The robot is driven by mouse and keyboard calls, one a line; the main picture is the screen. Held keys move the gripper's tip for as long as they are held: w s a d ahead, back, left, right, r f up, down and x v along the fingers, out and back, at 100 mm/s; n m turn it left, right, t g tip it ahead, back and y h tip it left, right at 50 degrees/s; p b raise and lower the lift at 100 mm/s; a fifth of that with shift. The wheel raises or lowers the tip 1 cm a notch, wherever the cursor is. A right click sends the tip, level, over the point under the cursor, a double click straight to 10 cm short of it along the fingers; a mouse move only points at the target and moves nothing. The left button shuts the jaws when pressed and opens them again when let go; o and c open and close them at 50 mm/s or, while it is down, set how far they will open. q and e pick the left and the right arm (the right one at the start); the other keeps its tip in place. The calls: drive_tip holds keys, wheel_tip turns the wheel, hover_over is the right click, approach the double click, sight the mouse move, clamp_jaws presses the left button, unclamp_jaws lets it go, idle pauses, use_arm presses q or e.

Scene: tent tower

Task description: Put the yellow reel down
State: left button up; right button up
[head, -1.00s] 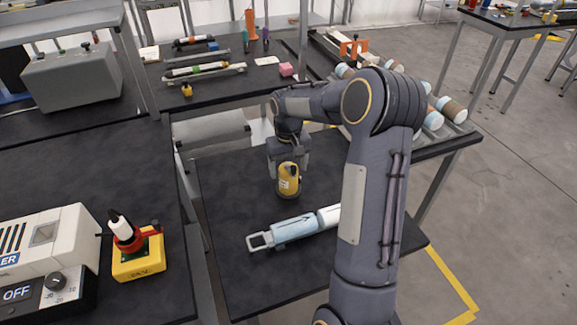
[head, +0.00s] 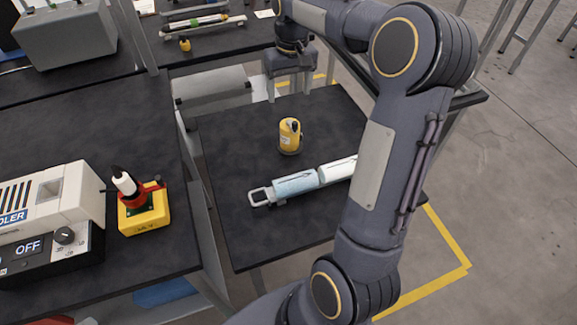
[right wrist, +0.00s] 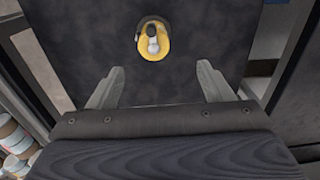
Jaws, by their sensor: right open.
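The yellow reel (head: 289,137) stands upright on the dark table (head: 235,215). It has a pale label on its side and a dark base. In the right wrist view the reel (right wrist: 153,40) shows from above, beyond the fingertips and clear of them. My right gripper (head: 292,88) is open and empty, raised above and behind the reel in the head view. Its two fingers are spread wide in the right wrist view (right wrist: 160,80). My left gripper is not in view.
A pale blue and white roll with a handle (head: 295,184) lies in front of the reel, partly hidden by my right arm. Bare tabletop surrounds the reel.

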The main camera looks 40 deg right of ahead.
drive_tip(key=s+a+r+n+t+y, duration=0.1)
drive_tip(key=s+a+r+t+y, duration=0.15)
drive_tip(key=s+a, duration=1)
drive_tip(key=s+a+f+t+y, duration=0.1)
drive_tip(key=s+a+f, duration=0.4)
drive_tip(key=s, duration=0.6)
drive_tip(key=shift+a+n+t, duration=0.4)
drive_tip(key=shift+a+t, duration=0.25)
drive_tip(key=shift+t, duration=0.2)
drive_tip(key=shift+r, duration=0.1)
